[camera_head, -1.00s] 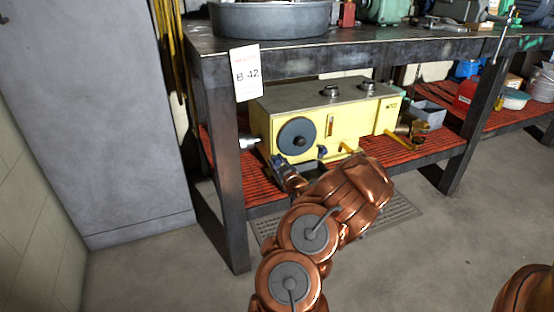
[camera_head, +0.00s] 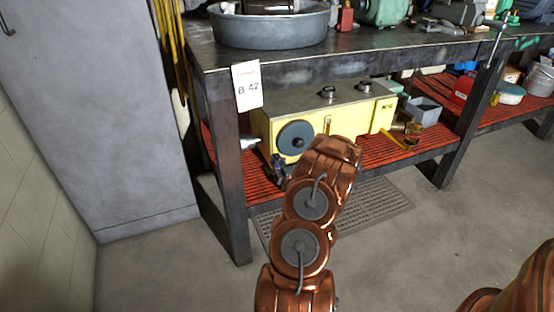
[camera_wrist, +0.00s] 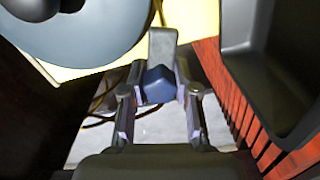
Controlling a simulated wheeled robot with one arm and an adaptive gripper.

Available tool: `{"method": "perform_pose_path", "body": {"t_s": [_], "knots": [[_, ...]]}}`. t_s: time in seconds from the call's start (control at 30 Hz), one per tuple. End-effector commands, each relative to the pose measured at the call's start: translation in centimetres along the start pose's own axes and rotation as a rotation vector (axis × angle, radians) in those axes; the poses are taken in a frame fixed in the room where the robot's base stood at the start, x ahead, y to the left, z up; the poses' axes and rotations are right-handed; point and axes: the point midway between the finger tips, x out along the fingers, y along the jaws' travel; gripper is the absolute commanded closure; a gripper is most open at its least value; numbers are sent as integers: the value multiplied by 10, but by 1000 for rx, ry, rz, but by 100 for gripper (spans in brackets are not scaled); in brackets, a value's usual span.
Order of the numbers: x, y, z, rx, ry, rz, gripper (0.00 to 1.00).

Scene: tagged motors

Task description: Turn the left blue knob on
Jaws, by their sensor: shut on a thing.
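The yellow motor unit (camera_head: 345,122) with a grey top sits on the red slatted lower shelf of the bench. A round blue-grey disc (camera_head: 296,138) is on its front, and it also fills the upper left of the wrist view (camera_wrist: 85,35). A small blue knob (camera_wrist: 158,84) lies between the fingers of my gripper (camera_wrist: 160,92) in the wrist view, with a grey metal piece (camera_wrist: 163,47) just beyond it. My gripper is shut on this knob. In the head view my gripper (camera_head: 278,170) is small and dark below the disc. My arm hides part of the unit's front.
A dark tray-like box (camera_wrist: 272,65) stands close on the right in the wrist view, beside the red slats (camera_wrist: 228,92). The bench leg (camera_head: 228,180) is left of my gripper. A yellow lever (camera_head: 390,137) sticks out at the unit's right. Open floor lies in front.

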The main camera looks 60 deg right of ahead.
Motion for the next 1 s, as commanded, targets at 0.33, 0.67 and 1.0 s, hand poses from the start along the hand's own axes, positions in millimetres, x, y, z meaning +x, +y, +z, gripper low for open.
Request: {"method": "perform_pose_path", "body": {"t_s": [0.33,0.67,1.0], "knots": [[-1,-4,-1,-327,-4,-8,100],[0,-5,0,-628,-10,-3,100],[0,-4,-1,-829,-15,-6,100]]}}
